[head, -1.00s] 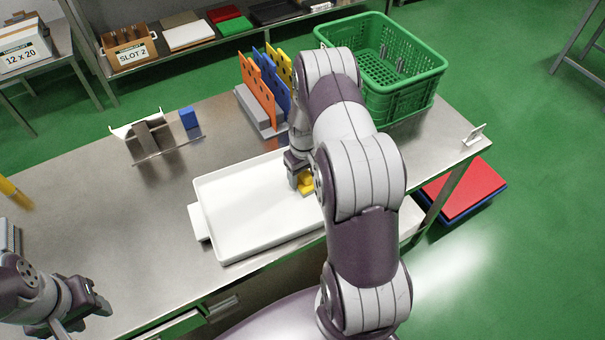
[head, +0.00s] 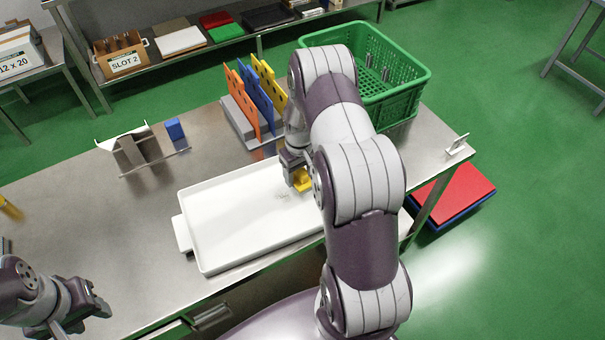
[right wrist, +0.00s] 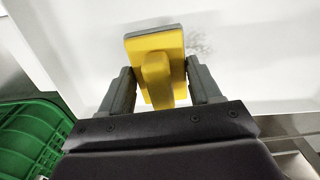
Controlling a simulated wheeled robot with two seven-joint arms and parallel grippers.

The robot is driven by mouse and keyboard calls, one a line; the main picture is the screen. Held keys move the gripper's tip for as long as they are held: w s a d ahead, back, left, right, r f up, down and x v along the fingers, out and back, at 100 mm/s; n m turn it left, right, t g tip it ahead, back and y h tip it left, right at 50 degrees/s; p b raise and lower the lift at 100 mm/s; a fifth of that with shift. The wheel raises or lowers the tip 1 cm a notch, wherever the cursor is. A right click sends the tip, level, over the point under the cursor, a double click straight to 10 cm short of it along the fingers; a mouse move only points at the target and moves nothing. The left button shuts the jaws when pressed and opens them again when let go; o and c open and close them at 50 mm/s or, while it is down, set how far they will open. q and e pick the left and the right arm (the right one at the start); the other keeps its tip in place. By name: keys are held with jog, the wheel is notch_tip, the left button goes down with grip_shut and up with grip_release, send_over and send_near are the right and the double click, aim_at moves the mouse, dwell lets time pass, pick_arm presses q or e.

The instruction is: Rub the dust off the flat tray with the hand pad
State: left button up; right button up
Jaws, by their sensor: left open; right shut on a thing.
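The flat white tray (head: 235,225) lies on the steel table, its right part hidden behind my right arm. A small patch of grey dust (head: 281,196) shows on its floor; it also shows in the right wrist view (right wrist: 199,46), beside the pad. The yellow hand pad (head: 302,182) is at the tray's far right part. My right gripper (head: 294,170) is shut on the pad's handle (right wrist: 156,82). I cannot tell whether the pad touches the tray floor. My left gripper (head: 100,305) is open and empty at the lower left, away from the tray.
A rack of orange, blue and yellow boards (head: 262,95) stands behind the tray. A green basket (head: 400,95) stands at the table's back right. A metal stand (head: 135,150) and a blue block (head: 175,129) are at the back left. The table left of the tray is mostly clear.

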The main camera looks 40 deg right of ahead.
notch_tip(320, 180, up, 3)
jog(key=shift+w+f+p, duration=0.1)
jog(key=shift+f+p, duration=0.05)
jog(key=shift+p, duration=0.7)
jog(key=shift+r+p, duration=0.5)
jog(key=shift+r, duration=0.2)
jog(key=shift+f, duration=0.1)
